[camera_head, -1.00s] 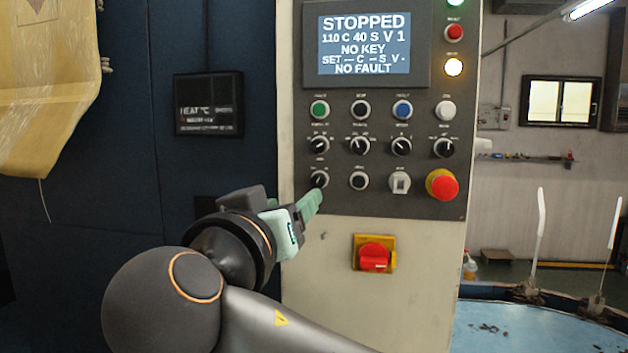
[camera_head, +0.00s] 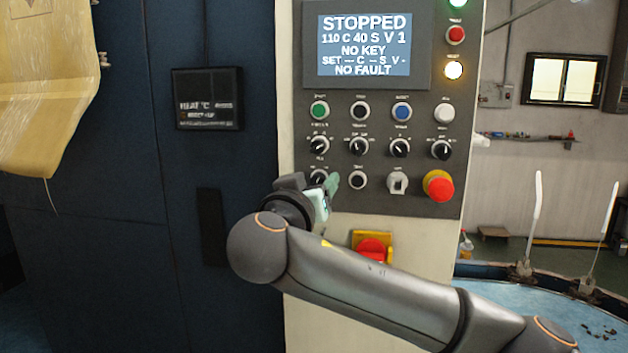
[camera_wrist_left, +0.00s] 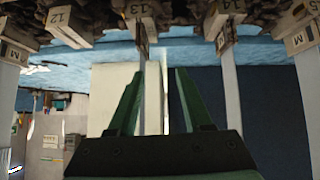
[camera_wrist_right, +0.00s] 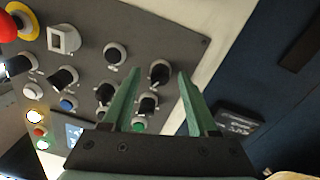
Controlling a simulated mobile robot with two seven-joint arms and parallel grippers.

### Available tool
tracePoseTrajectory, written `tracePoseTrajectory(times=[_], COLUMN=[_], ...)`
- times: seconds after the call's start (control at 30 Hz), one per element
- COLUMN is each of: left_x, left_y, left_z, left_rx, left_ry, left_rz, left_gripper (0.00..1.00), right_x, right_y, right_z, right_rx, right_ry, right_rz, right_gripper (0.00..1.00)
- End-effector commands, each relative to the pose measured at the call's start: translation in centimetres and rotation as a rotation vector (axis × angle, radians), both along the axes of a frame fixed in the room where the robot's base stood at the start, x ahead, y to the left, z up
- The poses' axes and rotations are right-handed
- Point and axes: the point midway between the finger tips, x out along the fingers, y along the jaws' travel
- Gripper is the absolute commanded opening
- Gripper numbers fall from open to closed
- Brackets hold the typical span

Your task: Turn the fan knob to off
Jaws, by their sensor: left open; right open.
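The control panel (camera_head: 378,205) carries several black knobs, and their small labels are too blurred to tell which is the fan knob. The lower-left knob (camera_head: 318,177) is partly hidden behind my right gripper (camera_head: 328,188). In the right wrist view this knob (camera_wrist_right: 160,73) shows between the tips of my open right gripper (camera_wrist_right: 159,74), with no clear contact. Its pointer setting is not readable. A row of knobs sits above it, including the leftmost one (camera_head: 319,146). My left gripper (camera_wrist_left: 160,72) is open and empty, away from the panel.
The screen (camera_head: 364,45) reads STOPPED and NO FAULT. A red emergency button (camera_head: 438,186) and a white key switch (camera_head: 397,183) share the lower row. A red switch on a yellow plate (camera_head: 372,240) sits below, partly behind my right arm. A blue round table (camera_head: 540,325) stands right.

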Motion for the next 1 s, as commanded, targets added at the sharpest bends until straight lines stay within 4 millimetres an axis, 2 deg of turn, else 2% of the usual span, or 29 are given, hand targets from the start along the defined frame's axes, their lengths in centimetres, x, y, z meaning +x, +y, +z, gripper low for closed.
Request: tracePoseTrajectory(times=[0.17,0.7,1.0], left_x=[0.07,0.1,0.12], left_y=[0.01,0.01,0.01], left_z=[0.0,0.02,0.0], left_rx=[0.0,0.0,0.0], left_ry=[-0.001,-0.002,-0.002], left_rz=[0.0,0.001,0.001], left_gripper=[0.5,0.5,0.5], right_x=[-0.01,-0.04,-0.05], right_y=[0.01,0.03,0.02], right_z=[-0.01,0.0,-0.01], right_rx=[0.0,-0.001,-0.001], right_ry=[0.0,-0.001,-0.001], right_rz=[0.0,0.0,0.0], right_gripper=[0.6,0.0,0.0])
